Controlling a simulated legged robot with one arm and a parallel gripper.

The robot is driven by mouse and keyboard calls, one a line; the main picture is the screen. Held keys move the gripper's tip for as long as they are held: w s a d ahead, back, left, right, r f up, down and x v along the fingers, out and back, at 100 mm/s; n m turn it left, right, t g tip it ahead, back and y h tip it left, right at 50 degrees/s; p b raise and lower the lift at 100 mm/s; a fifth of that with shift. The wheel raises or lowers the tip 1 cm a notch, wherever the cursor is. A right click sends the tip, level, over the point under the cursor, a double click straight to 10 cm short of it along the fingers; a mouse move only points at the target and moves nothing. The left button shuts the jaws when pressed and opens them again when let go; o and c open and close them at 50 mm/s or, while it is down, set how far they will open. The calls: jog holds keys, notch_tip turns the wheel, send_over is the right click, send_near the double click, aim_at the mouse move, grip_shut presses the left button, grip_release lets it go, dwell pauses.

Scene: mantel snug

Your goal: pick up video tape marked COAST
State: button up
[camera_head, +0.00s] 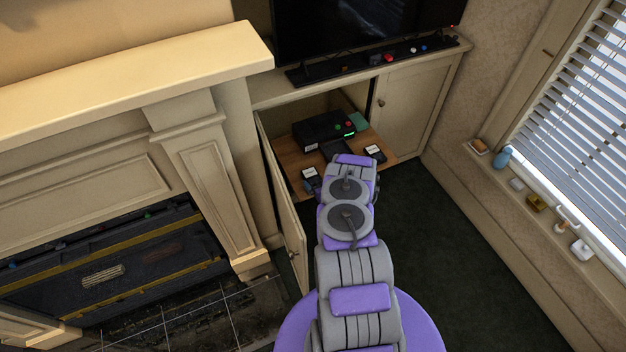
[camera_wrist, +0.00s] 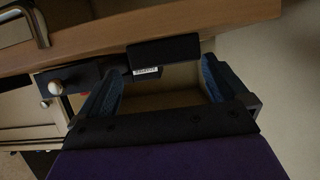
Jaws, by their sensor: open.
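In the wrist view a black video tape (camera_wrist: 165,50) lies at the front edge of a wooden shelf (camera_wrist: 225,12). It carries a small white label (camera_wrist: 147,71) whose print is too small to read surely. My gripper (camera_wrist: 162,66) is open, its two blue-padded fingers on either side of the tape's near end. I cannot tell whether either finger touches it. In the head view two black tapes with white labels, one on the left (camera_head: 312,178) and one on the right (camera_head: 374,152), lie on the wooden shelf (camera_head: 290,158). Their print is unreadable. My arm hides the gripper there.
A black player (camera_head: 324,128) with a green light stands at the back of the shelf, beside a green item (camera_head: 358,121). An open cabinet door (camera_head: 283,205) stands left of my arm. A fireplace mantel (camera_head: 130,75) is further left. Dark carpet (camera_head: 440,235) is clear on the right.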

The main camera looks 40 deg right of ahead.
aim_at(312, 178)
jog(key=x, duration=0.2)
jog(key=a+b+x, duration=0.1)
jog(key=x, duration=0.1)
jog(key=shift+w, duration=0.25)
jog(key=shift+d, duration=0.1)
jog(key=shift+c, duration=0.3)
jog(key=shift+d+f, duration=0.1)
jog(key=shift+d, duration=0.05)
jog(key=c, duration=0.3)
jog(key=shift+a, duration=0.2)
jog(key=c, duration=0.7)
